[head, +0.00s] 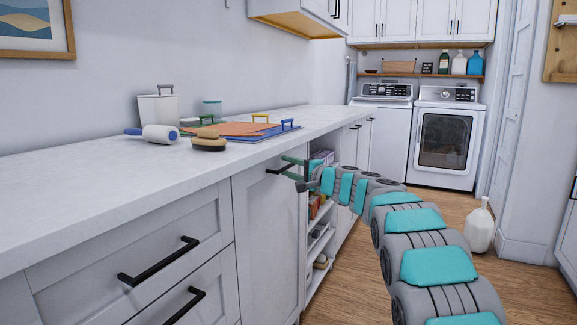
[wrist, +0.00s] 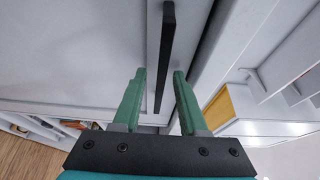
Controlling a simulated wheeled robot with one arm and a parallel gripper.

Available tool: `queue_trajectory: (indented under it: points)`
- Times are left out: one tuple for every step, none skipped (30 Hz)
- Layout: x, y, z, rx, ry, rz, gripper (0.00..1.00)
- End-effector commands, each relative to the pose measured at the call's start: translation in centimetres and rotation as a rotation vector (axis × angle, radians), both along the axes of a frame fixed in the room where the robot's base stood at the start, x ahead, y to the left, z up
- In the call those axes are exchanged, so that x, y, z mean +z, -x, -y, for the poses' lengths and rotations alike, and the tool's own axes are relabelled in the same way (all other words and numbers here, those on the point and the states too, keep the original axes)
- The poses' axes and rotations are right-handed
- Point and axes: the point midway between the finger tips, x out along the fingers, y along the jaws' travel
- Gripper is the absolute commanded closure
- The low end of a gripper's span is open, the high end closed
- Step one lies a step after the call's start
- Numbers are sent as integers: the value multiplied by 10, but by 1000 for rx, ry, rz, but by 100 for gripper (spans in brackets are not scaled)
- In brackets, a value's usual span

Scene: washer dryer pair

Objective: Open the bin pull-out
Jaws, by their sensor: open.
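The bin pull-out (head: 268,245) is a tall white panel front under the counter, flush with the cabinet run. Its black bar handle (head: 276,170) is near the top edge, partly hidden by my gripper. My gripper (head: 289,167) is at the right end of this handle, with its green fingers apart. In the wrist view, the black handle (wrist: 166,55) runs lengthwise between the two open fingers of my gripper (wrist: 159,73). The fingers lie on either side of it, and neither is clearly touching it.
White drawers (head: 150,245) with black handles are left of the pull-out. Open shelves (head: 318,240) with items are right of it. The counter (head: 110,185) holds a lint roller, brush and folders. A white jug (head: 481,228) stands on the floor near the washer and dryer.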

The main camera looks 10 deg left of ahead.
Motion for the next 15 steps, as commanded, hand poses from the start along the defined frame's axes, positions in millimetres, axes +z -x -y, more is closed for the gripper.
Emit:
queue_trajectory:
  points:
    - [0,-1,-1,0,0,0,58]
    - [0,-1,-2,1,0,0,58]
    - [0,-2,-2,1,0,0,58]
    - [0,-2,-2,1,-1,-1,58]
    - [0,-2,-2,0,0,0,58]
    - [0,-2,-2,0,0,0,58]
    - [0,-2,-2,0,0,0,58]
    - [0,-2,-2,0,0,0,58]
    - [0,-2,-2,0,0,0,58]
    - [0,-2,-2,0,0,0,58]
    - [0,-2,-2,0,0,0,61]
    - [0,-2,-2,0,0,0,66]
    - [0,-2,-2,0,0,0,69]
    - [0,-2,-2,0,-1,1,73]
    - [0,-2,-2,0,0,0,77]
